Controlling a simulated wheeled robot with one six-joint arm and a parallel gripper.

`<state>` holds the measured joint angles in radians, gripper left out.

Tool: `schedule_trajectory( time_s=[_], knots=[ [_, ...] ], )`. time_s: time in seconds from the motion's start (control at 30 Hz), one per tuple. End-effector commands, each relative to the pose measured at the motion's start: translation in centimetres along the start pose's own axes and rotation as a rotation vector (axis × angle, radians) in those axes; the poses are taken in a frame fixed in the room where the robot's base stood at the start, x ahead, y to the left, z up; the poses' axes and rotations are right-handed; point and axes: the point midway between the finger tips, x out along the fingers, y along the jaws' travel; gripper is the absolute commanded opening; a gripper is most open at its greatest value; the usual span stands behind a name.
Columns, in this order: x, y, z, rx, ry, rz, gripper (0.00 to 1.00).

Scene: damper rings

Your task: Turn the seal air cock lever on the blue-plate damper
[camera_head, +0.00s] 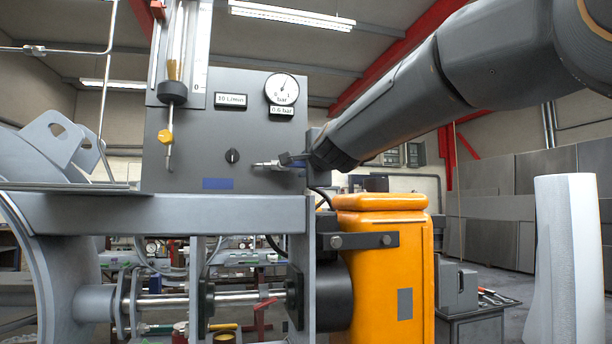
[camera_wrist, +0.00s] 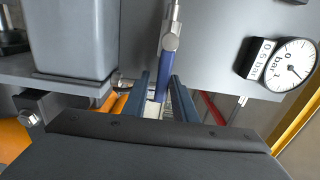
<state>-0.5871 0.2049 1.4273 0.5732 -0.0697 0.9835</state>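The damper's grey panel (camera_head: 185,130) carries a small blue plate (camera_head: 217,183) low on its face. The seal air cock (camera_head: 266,164) sticks out at the panel's lower right in the head view. In the wrist view its metal body (camera_wrist: 171,28) is at top centre, with the blue lever (camera_wrist: 164,75) extending down from it. My gripper (camera_head: 288,161) is at the cock. In the wrist view my gripper (camera_wrist: 161,76) has one dark finger on each side of the blue lever, with gaps visible, so it looks open around the lever. Contact cannot be seen.
A round gauge (camera_head: 282,88) sits above the cock; it also shows in the wrist view (camera_wrist: 292,66). A black knob (camera_head: 232,156) and a flow tube (camera_head: 173,88) are to the left. An orange actuator (camera_head: 385,270) stands below my arm.

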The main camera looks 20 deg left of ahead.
Motion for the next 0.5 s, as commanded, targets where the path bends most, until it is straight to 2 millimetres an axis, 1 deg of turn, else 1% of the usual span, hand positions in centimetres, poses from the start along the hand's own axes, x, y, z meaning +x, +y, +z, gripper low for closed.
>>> schedule_trajectory(
  time_s=[0.1,0.5],
  knots=[
    [-0.06,-0.28,0.07,-0.002,-0.001,-0.002,0.34],
    [-0.37,-0.29,0.12,-0.004,-0.001,-0.003,0.34]
  ],
)
